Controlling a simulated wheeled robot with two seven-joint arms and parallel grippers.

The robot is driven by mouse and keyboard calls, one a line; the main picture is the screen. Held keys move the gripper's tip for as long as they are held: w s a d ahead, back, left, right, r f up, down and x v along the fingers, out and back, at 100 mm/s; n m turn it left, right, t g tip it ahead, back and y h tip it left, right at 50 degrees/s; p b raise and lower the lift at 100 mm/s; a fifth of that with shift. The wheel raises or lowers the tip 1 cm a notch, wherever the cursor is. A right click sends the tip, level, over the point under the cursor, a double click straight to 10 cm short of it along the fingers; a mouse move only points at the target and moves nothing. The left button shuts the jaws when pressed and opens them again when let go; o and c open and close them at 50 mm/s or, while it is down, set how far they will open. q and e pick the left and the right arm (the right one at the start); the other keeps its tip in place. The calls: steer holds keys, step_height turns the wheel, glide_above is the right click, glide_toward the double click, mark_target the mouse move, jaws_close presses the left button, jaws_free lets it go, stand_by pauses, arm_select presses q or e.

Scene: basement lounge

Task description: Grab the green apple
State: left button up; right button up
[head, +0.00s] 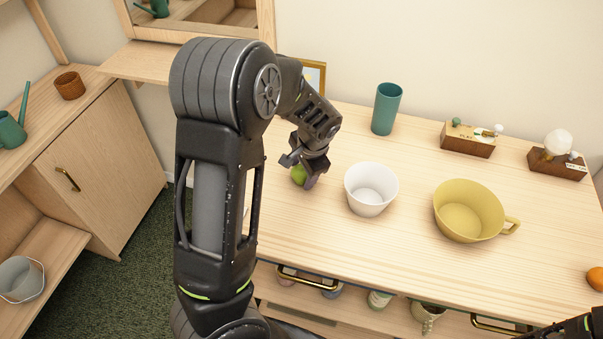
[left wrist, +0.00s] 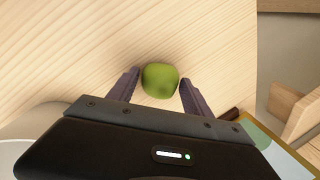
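The green apple (head: 299,174) is on the wooden tabletop, left of the white bowl. My left gripper (head: 304,172) is right over it and hides part of it in the head view. In the left wrist view the apple (left wrist: 160,80) lies between the two fingertips of the left gripper (left wrist: 159,88). The fingers are open, with a small gap on the left side; on the right side contact is hard to tell. Part of my right arm (head: 575,327) shows at the lower right corner, but its gripper is out of the picture.
The white bowl (head: 371,189) stands close to the right of my left gripper. Further right are a yellow cup (head: 469,211) and an orange (head: 596,278). A teal cup (head: 386,109) and two wooden blocks (head: 468,140) stand at the back. A picture frame (head: 315,76) is behind my left wrist.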

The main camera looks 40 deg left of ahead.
mark_target(302, 170)
arm_select(q)
steer(key=c, duration=1.1)
steer(key=shift+r, duration=0.1)
step_height(302, 170, up, 10)
steer(key=shift+f+b, duration=0.1)
steer(key=shift+b, duration=0.4)
